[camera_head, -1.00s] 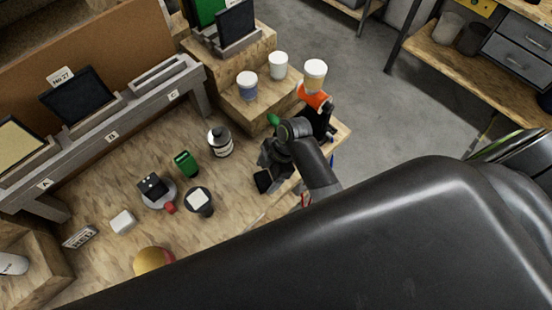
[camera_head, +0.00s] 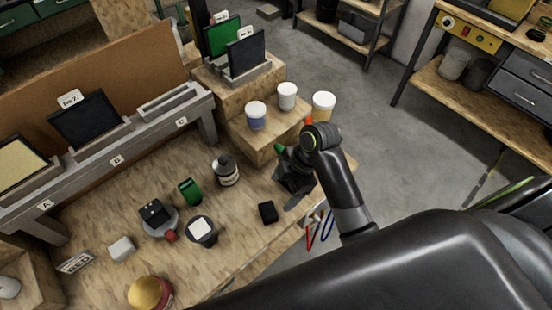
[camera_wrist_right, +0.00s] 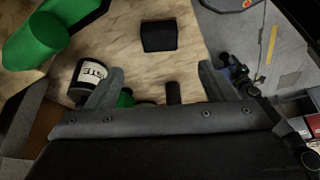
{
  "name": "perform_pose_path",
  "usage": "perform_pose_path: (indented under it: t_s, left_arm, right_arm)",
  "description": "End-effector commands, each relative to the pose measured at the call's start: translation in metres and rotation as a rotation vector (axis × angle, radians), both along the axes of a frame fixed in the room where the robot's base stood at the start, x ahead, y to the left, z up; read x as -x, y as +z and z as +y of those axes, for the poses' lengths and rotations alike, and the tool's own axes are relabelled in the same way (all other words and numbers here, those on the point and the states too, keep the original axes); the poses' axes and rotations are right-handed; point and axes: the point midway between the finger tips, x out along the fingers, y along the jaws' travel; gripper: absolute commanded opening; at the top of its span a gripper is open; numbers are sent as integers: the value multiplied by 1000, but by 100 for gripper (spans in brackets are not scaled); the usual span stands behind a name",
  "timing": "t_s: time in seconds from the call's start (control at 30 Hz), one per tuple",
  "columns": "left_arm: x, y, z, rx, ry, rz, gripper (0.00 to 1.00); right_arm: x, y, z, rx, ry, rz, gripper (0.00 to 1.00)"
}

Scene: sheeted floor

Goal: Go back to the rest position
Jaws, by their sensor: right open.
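My right gripper (camera_head: 292,178) is over the right edge of the wooden workbench (camera_head: 110,195), with its arm coming in from the lower right. In the right wrist view its two fingers (camera_wrist_right: 160,82) stand wide apart with nothing held between them. A small black block (camera_head: 268,212) lies on the bench just left of and below the gripper. A black block (camera_wrist_right: 158,36) also shows beyond the fingers in the wrist view. My left gripper is not in view.
White-lidded cups (camera_head: 256,115) stand on a wooden step behind the gripper. A labelled bottle (camera_head: 226,170), green box (camera_head: 190,191) and yellow-lidded jar (camera_head: 150,293) are on the bench. Red and blue cables (camera_head: 318,230) hang at its edge. Grey floor (camera_head: 400,150) is open to the right.

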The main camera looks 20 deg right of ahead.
Motion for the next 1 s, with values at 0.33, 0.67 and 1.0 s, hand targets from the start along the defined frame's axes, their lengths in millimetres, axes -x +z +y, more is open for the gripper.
perform_pose_path:
  t_s: [0.33, 0.67, 1.0]
  left_arm:
    - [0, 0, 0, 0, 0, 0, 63]
    - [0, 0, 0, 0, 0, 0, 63]
    - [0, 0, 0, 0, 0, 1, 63]
  right_arm:
    - [10, -6, -9, 21, -91, 15, 76]
    - [91, -17, -76, 157, -838, 53, 76]
    - [152, 6, -123, 180, -1393, -10, 76]
